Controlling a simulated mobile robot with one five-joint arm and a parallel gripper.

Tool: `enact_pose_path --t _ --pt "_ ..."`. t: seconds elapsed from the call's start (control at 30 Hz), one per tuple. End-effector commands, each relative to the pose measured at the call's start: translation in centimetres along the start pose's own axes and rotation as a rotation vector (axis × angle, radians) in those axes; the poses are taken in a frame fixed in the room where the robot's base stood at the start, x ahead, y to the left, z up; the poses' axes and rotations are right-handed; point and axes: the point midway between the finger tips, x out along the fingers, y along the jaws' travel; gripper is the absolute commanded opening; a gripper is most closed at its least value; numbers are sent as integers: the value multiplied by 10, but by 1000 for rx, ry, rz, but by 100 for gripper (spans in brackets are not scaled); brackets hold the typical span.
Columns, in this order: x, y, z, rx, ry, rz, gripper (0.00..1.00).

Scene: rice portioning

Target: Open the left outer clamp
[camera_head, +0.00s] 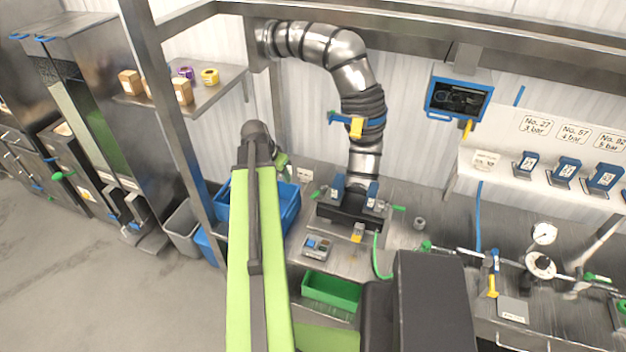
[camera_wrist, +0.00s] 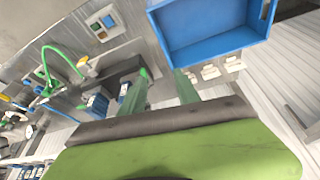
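The left outer clamp has a green-tipped lever (camera_head: 315,195) at the left end of a black base unit (camera_head: 349,216), below the steel pipe. In the wrist view a green lever tip (camera_wrist: 144,73) shows close beside one finger; I cannot tell whether they touch. My gripper (camera_wrist: 160,85) has its two green fingers apart, with nothing between them. In the head view my gripper (camera_head: 283,160) is small and partly hidden behind my arm, up and left of the clamp. Two blue blocks (camera_head: 338,186) stand on the base unit.
A blue bin (camera_head: 290,205) stands left of the clamp, and its rim (camera_wrist: 215,50) is close to my fingers in the wrist view. A button box (camera_head: 318,246) and a green tray (camera_head: 331,291) are in front. A green hose (camera_head: 377,258) hangs at the right.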

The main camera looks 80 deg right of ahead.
Motion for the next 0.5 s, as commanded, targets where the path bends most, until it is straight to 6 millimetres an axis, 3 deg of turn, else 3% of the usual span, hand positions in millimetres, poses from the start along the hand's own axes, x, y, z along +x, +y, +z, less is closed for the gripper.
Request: enact_pose_path --t 0.03,0.17,0.5 --pt "-4 24 -23 61 9 17 38" --pt "0 54 -46 142 26 36 38" --pt "19 58 -46 151 28 39 38"
